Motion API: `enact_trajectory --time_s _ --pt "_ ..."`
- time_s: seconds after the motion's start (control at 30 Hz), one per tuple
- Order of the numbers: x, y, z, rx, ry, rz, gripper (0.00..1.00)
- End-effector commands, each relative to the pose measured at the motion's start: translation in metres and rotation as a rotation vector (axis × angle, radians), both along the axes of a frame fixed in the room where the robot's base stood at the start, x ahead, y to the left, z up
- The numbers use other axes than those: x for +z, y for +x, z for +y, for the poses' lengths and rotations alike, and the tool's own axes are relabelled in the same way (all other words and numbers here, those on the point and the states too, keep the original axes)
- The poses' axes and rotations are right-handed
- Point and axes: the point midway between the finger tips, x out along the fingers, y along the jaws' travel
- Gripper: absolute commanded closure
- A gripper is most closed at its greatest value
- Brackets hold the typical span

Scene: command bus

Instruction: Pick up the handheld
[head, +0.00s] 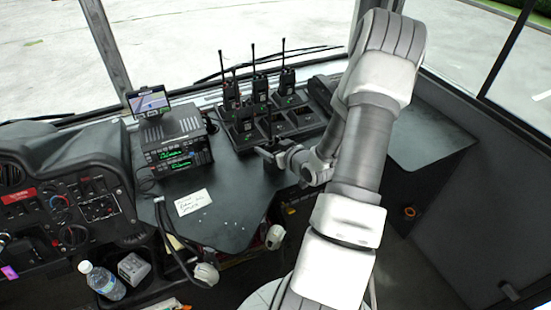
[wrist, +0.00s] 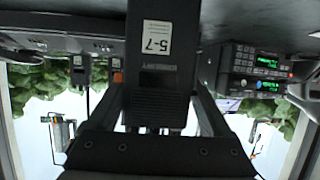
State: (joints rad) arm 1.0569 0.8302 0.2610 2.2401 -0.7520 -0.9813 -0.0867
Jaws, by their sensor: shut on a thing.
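In the wrist view, a black handheld radio (wrist: 160,75) with a white "5-7" label fills the middle, between the two fingers of my gripper (wrist: 162,115). My gripper is shut on it. In the head view, my gripper (head: 270,153) is just in front of the charger rack (head: 305,119), low over the dark console. A thin dark upright shape, likely the held handheld's antenna, shows above it there; the rest of that radio is mostly hidden. Several other handhelds, one of them at the back right (head: 287,81), stand upright in the rack.
A stacked radio unit (head: 178,152) with green displays and a small navigation screen (head: 149,101) stand left of the rack. A paper note (head: 193,202) lies on the console front. A bottle (head: 102,281) sits low at left. The right shelf (head: 430,135) is clear.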

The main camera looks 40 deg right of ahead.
Motion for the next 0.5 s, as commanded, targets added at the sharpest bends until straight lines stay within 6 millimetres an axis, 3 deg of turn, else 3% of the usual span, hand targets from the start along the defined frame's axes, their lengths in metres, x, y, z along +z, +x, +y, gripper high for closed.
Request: enact_trajectory --time_s 0.03,0.17,0.5 --pt "0.0001 -0.0002 -0.0005 -0.001 0.0 0.0 0.63" --pt "0.0 -0.0004 -0.0006 -0.001 0.0 0.0 0.86" --pt "0.0035 0.0002 -0.0006 0.0 -0.002 -0.002 0.88"
